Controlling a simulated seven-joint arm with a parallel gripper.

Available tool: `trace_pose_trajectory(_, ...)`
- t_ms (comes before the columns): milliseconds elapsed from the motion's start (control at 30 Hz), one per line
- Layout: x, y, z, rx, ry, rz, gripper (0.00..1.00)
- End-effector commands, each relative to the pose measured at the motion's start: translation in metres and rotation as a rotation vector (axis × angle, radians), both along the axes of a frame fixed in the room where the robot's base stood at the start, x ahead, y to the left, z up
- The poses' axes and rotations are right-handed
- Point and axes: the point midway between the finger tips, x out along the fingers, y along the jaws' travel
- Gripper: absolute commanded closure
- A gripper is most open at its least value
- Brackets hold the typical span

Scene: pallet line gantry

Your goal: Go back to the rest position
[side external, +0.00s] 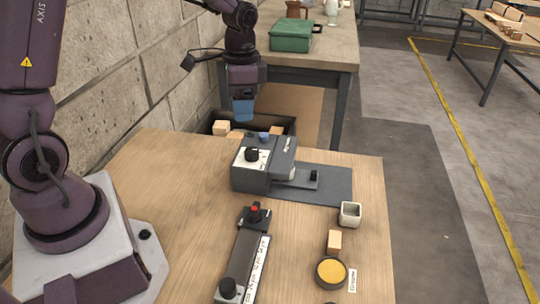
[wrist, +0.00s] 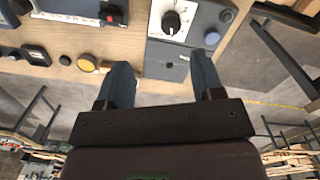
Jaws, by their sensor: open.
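My gripper (side external: 243,112) is at the top centre of the side external view, above the far edge of the wooden table (side external: 170,180). Its blue-grey fingers are spread apart in the wrist view (wrist: 163,80), with nothing held between them. Beyond the fingertips in the wrist view are the table top and a grey machine with a black knob (wrist: 171,22). The same grey machine (side external: 262,178) stands below and in front of my gripper in the side external view, apart from it.
A dark bin (side external: 283,125) with wooden blocks sits beyond the table's far edge. A control box with a red button (side external: 254,209), a small square cup (side external: 350,214), a wooden block (side external: 334,241) and a yellow-topped round tin (side external: 331,272) stand on the table. A stone wall (side external: 150,60) is at left.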

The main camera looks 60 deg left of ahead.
Motion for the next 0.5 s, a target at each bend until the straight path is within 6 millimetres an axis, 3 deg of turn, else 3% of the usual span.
trace_pose_trajectory(267, -0.055, -0.019, 0.051, 0.055, -0.094, 0.275, 0.39)
trace_pose_trajectory(500, -0.115, -0.043, 0.094, 0.03, -0.27, 0.45, 0.39)
